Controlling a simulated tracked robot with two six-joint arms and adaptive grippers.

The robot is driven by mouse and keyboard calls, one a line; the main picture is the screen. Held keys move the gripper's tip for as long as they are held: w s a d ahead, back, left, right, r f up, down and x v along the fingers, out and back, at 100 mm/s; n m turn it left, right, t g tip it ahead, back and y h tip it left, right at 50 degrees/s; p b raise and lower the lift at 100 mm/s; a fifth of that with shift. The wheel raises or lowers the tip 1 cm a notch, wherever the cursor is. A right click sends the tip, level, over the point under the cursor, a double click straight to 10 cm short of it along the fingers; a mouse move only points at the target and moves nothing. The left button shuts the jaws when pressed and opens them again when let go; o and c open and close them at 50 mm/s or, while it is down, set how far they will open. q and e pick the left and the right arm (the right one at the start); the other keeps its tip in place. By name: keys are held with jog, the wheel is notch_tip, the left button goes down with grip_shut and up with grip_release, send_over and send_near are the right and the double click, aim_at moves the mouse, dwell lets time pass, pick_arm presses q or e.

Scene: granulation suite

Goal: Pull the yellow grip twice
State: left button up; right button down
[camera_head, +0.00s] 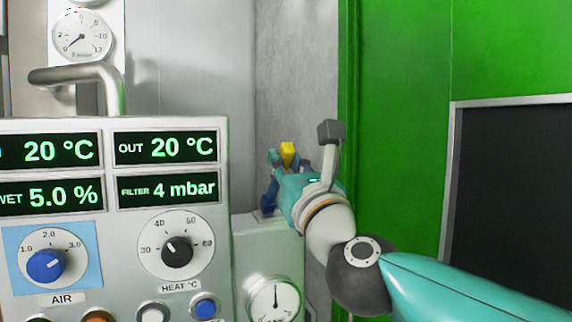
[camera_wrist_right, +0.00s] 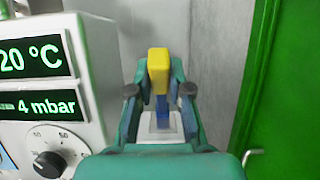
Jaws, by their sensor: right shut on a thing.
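The yellow grip (camera_head: 287,152) stands up beyond my right gripper in the head view, to the right of the display panel. It also shows in the right wrist view (camera_wrist_right: 158,66), on a blue stem (camera_wrist_right: 161,108) that rises from a pale square base (camera_wrist_right: 160,127). My right gripper (camera_wrist_right: 158,80) has its two teal fingers on either side of the yellow grip, shut on it. In the head view my right gripper (camera_head: 288,168) partly hides the stem and base. My left gripper is in neither view.
A control panel (camera_head: 110,222) with green displays and knobs stands to the left of the grip. A pressure gauge (camera_head: 273,299) sits below my right arm. A green wall (camera_head: 410,130) with a dark framed panel (camera_head: 515,190) is to the right. A bent metal pipe (camera_head: 80,76) is at the upper left.

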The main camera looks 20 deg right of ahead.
jog(key=shift+f, duration=0.15)
jog(key=shift+s+f+b, duration=0.75)
jog(key=shift+f+b, duration=0.3)
jog(key=shift+b, duration=0.15)
